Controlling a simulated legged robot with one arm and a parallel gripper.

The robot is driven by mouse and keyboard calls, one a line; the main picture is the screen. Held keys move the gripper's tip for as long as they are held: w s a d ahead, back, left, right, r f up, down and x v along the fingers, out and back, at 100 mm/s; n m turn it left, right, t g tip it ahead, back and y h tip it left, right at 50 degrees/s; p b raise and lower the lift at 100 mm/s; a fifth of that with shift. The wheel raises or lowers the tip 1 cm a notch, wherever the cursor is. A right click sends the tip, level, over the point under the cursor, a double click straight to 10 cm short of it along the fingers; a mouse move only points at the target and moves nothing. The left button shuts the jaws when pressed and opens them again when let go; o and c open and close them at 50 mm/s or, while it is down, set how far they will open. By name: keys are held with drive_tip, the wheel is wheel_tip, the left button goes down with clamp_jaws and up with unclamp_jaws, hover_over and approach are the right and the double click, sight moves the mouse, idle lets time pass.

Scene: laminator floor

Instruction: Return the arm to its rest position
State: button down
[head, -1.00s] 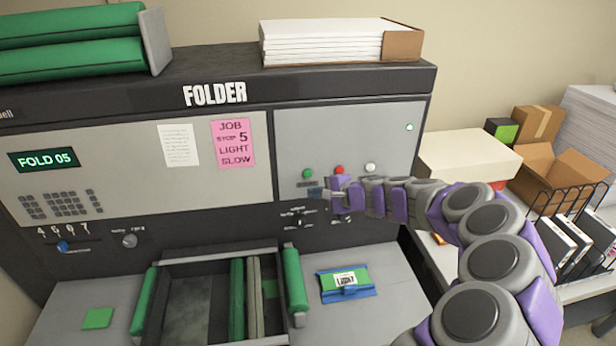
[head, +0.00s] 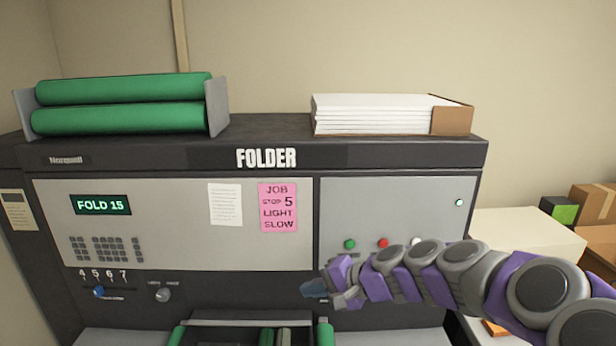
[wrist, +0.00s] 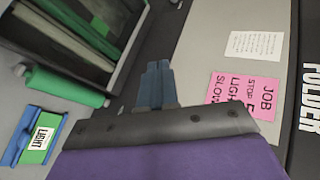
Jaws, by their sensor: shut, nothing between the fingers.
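My arm reaches in from the lower right in the head view, with its purple and grey links in front of the folder machine (head: 300,155). My gripper (head: 312,289) is at the arm's left end, before the lower part of the machine's front. The wrist view shows its fingers (wrist: 157,72) together with nothing between them. The display (head: 101,205) reads FOLD 15. The row of green, red and white buttons (head: 383,243) sits just above my arm. I cannot tell whether the gripper touches the panel.
Green rollers (head: 120,103) and a paper stack (head: 385,113) lie on top of the machine. A pink note (head: 278,207) is on its front. The wrist view shows a green-and-blue packet marked LIGHT (wrist: 38,138) beside the roller tray. Boxes (head: 595,205) stand at the right.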

drive_tip(key=s+a+f+n+g+h+b, duration=0.1)
drive_tip(key=s+f+n+g+h+b, duration=0.15)
drive_tip(key=s, duration=0.65)
drive_tip(key=s+f+n+g+h+b, duration=0.1)
drive_tip(key=s+f+n+g, duration=0.2)
drive_tip(key=s, duration=0.7)
drive_tip(key=s+d+f+g+h+b, duration=0.1)
drive_tip(key=s+d+f+h, duration=0.2)
drive_tip(key=s+d, duration=0.3)
drive_tip(key=s+d+f+h+b, duration=0.2)
drive_tip(key=s+d+f, duration=0.3)
drive_tip(key=s, duration=0.7)
drive_tip(key=shift+s+d+f+n+g+h, duration=0.15)
drive_tip(key=shift+s+d+n+g+h, duration=0.15)
drive_tip(key=shift+d+h, duration=0.55)
drive_tip(key=shift+w+a, duration=0.1)
drive_tip(key=shift+a, duration=0.1)
idle(2.8)
